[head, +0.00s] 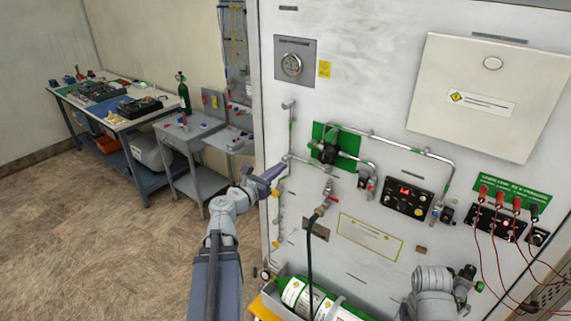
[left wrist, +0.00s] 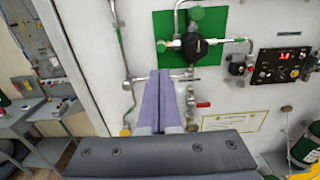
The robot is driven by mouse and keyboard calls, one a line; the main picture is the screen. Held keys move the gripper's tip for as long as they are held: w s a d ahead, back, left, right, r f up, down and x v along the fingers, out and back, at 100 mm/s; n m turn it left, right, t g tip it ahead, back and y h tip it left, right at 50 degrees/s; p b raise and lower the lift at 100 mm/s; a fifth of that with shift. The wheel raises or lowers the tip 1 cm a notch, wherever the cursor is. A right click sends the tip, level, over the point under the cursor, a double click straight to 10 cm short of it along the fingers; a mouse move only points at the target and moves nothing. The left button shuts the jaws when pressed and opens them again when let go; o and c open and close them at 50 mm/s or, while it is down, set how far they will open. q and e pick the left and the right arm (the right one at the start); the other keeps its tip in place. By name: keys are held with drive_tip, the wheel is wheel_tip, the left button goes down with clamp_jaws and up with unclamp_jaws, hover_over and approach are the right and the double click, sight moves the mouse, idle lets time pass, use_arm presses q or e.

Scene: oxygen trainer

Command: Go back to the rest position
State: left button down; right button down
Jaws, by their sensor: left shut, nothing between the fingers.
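My left gripper (head: 272,178) is in front of the white panel, near its left edge and beside the thin metal piping. Its fingers are shut with nothing between them. In the left wrist view the two purple-grey fingers (left wrist: 159,100) lie side by side, pointing at the panel just below the green plate (left wrist: 190,38) with the black regulator. I cannot tell whether the fingertips touch the piping. Part of my right arm (head: 435,292) shows at the bottom right of the head view; its gripper fingers do not show.
A black hose (head: 309,250) hangs above a green cylinder (head: 320,301). A grey cart (head: 190,135) and a workbench (head: 75,98) stand left. The floor (head: 110,245) between is clear.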

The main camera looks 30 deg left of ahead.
use_arm(q)
drive_tip(key=shift+d, duration=0.15)
drive_tip(key=shift+s, duration=0.1)
idle(0.3)
drive_tip(key=s+d+f+m+g+h+b, duration=0.15)
drive_tip(key=d+f+m+g, duration=0.25)
drive_tip(key=d+f+m, duration=0.45)
drive_tip(key=d+f+m+g+h+b, duration=0.2)
drive_tip(key=d+f+m+g, duration=0.3)
drive_tip(key=d, duration=0.6)
drive_tip(key=s+d+f+m+g+h+b, duration=0.1)
drive_tip(key=d+f+m+g+h, duration=0.15)
drive_tip(key=d+f+m, duration=0.5)
drive_tip(key=s+d+f+m+g+y+b, duration=0.1)
drive_tip(key=s+d+f+m+g+y, duration=0.2)
drive_tip(key=s+m, duration=0.3)
drive_tip(key=s+d+f+m+g+y+b, duration=0.2)
drive_tip(key=s+d+f+m+g+y, duration=0.2)
drive_tip(key=m, duration=0.7)
drive_tip(key=s+d+f+y, duration=0.2)
drive_tip(key=s, duration=0.1)
drive_tip(key=shift+s+m+b, duration=0.3)
drive_tip(key=shift+m, duration=0.1)
drive_tip(key=shift+a, duration=0.15)
